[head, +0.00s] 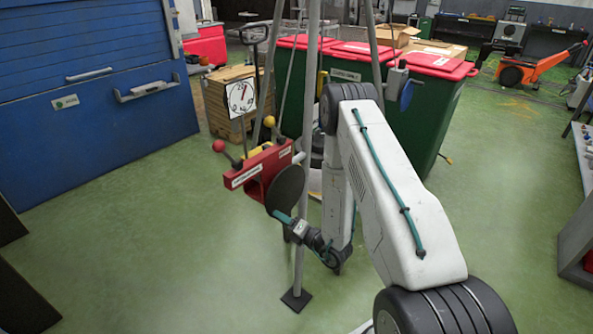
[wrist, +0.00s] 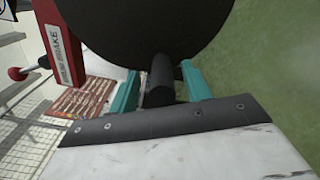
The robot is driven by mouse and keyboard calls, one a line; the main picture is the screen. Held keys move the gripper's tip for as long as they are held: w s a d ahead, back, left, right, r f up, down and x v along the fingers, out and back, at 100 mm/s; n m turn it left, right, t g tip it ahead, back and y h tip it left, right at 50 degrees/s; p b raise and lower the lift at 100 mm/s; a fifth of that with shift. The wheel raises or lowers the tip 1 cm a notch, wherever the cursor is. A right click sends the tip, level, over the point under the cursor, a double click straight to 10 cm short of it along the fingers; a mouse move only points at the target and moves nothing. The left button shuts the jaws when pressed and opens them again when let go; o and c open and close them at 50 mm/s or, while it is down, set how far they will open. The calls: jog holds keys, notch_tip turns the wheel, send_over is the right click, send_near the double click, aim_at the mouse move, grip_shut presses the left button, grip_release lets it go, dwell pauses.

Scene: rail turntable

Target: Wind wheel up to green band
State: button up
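The wheel is a dark round disc (head: 286,190) beside a red control box (head: 262,168) on a stand. In the wrist view the disc (wrist: 140,25) fills the top, with a dark stub handle (wrist: 161,80) sticking out towards me. My gripper (head: 279,215) is at the disc's lower edge. In the wrist view its teal fingers (wrist: 160,82) stand on either side of the handle, with narrow gaps showing, so it looks open around it. A white dial (head: 240,97) with a dark needle stands above the box. I cannot make out a green band.
Levers with a red knob (head: 218,146) and a yellow knob (head: 269,121) rise from the box. A stand pole (head: 300,240) is close to my arm. Green bins with red lids (head: 440,64) stand behind. Green floor is clear at the left front.

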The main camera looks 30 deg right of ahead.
jog(key=shift+d, duration=0.1)
jog(key=shift+s+d, duration=0.25)
jog(key=shift+s, duration=0.4)
jog(key=shift+v, duration=3.3)
